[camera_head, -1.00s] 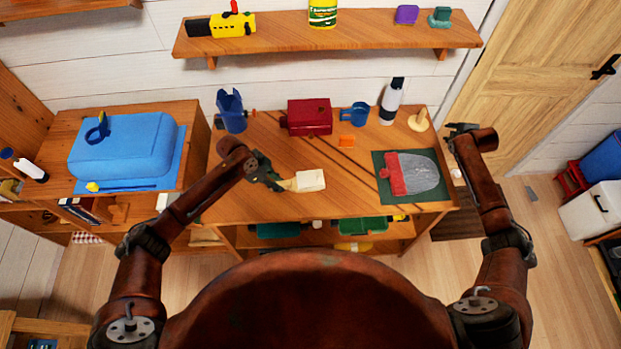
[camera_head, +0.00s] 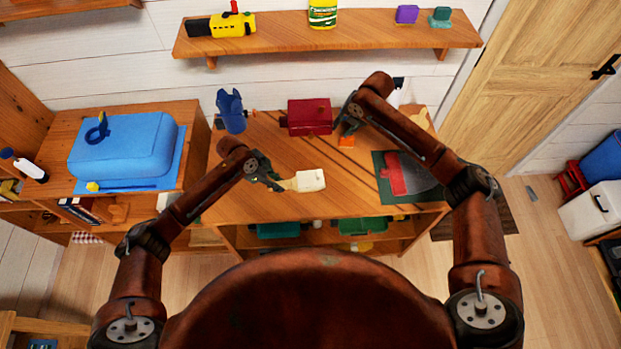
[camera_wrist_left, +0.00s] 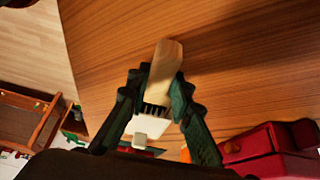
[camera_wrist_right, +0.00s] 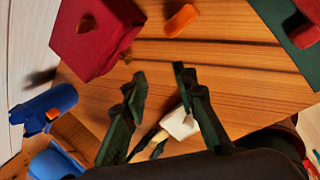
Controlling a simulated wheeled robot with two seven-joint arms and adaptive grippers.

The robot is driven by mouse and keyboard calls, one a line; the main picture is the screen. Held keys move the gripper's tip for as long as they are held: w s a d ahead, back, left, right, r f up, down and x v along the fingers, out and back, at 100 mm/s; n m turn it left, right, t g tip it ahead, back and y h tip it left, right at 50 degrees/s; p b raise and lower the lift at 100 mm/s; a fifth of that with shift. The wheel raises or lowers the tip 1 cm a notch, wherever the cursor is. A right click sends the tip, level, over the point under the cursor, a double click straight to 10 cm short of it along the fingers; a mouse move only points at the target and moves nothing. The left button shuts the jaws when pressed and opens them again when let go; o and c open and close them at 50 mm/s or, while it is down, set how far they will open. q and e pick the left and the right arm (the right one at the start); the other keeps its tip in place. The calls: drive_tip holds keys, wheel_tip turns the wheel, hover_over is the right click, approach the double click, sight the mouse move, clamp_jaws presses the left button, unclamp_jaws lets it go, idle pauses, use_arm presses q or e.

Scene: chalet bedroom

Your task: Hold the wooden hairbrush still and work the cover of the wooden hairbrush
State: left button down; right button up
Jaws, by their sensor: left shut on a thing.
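The wooden hairbrush (camera_head: 288,184) is held above the front part of the table by my left gripper (camera_head: 272,184). Its pale wooden part (camera_wrist_left: 165,65) lies between the gripper's fingers (camera_wrist_left: 155,95) in the left wrist view, with dark bristles beside it. The whitish cover (camera_head: 311,180) is at the brush's right end in the head view; it also shows in the left wrist view (camera_wrist_left: 150,127). My right gripper (camera_head: 345,120) is open and empty behind and right of the brush. In the right wrist view the cover (camera_wrist_right: 181,122) appears between the open fingers (camera_wrist_right: 160,80), beyond them.
A red box (camera_head: 309,117) stands just left of my right gripper, with an orange block (camera_head: 346,141) below it. A blue item (camera_head: 231,111) stands at the back left. A dark green mat (camera_head: 383,190) with a red-handled tool lies at right. The table's middle is bare.

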drive_tip(key=s+a+n+g, duration=0.1)
drive_tip(key=s+a+n, duration=0.2)
drive_tip(key=s+a, duration=0.25)
drive_tip(key=n+g+h, duration=0.2)
drive_tip(key=n+h, duration=0.1)
drive_tip(key=n, duration=0.1)
hover_over(318, 174)
drive_tip(key=shift+s+f, duration=0.1)
drive_tip(key=shift+f, duration=4.8)
drive_tip(key=shift+c, duration=0.4)
clamp_jaws()
